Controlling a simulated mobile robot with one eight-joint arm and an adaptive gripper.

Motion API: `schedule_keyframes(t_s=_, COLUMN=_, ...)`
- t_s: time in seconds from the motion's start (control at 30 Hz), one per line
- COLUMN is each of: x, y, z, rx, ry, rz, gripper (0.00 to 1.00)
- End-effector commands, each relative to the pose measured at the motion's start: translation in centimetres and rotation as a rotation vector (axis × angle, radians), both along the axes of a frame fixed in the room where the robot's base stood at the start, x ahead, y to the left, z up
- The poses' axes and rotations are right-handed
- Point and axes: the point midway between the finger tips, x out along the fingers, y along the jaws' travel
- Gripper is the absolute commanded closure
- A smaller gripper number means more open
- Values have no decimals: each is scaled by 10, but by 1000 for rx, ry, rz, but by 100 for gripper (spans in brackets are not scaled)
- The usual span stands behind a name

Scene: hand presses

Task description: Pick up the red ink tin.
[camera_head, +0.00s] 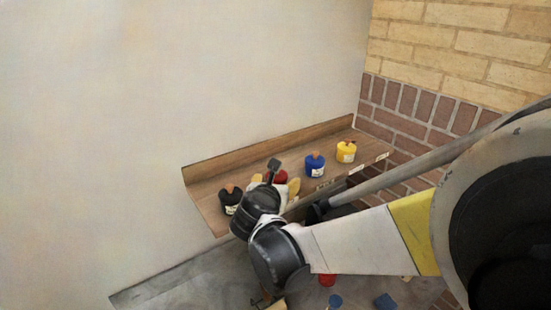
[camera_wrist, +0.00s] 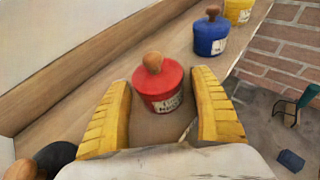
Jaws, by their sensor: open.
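The red ink tin (camera_wrist: 158,86) stands upright on the wooden shelf, with a round brown knob on its lid and a pale label on its side. In the head view only a bit of the red tin (camera_head: 281,177) shows behind my arm. My gripper (camera_wrist: 163,95) is open, with its yellow fingers on either side of the red tin. The left finger's tip is close to the tin's side, and a gap shows at the right finger. I cannot tell whether either one touches it.
On the shelf (camera_head: 215,172) a black tin (camera_head: 230,197) stands left of the red one, and a blue tin (camera_head: 315,164) and a yellow tin (camera_head: 346,151) stand to its right. A raised back board runs behind them. Several small objects lie on the lower surface.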

Motion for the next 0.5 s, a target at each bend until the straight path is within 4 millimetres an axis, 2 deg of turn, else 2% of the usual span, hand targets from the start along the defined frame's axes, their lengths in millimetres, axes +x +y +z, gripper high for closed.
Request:
schedule_keyframes(t_s=0.23, x=3, y=-1, z=-1, rx=0, ry=0, rz=0, gripper=28)
schedule_keyframes(t_s=0.43, x=3, y=-1, z=-1, rx=0, ry=0, rz=0, gripper=89)
schedule_keyframes(t_s=0.5, x=3, y=-1, z=-1, rx=0, ry=0, rz=0, gripper=93)
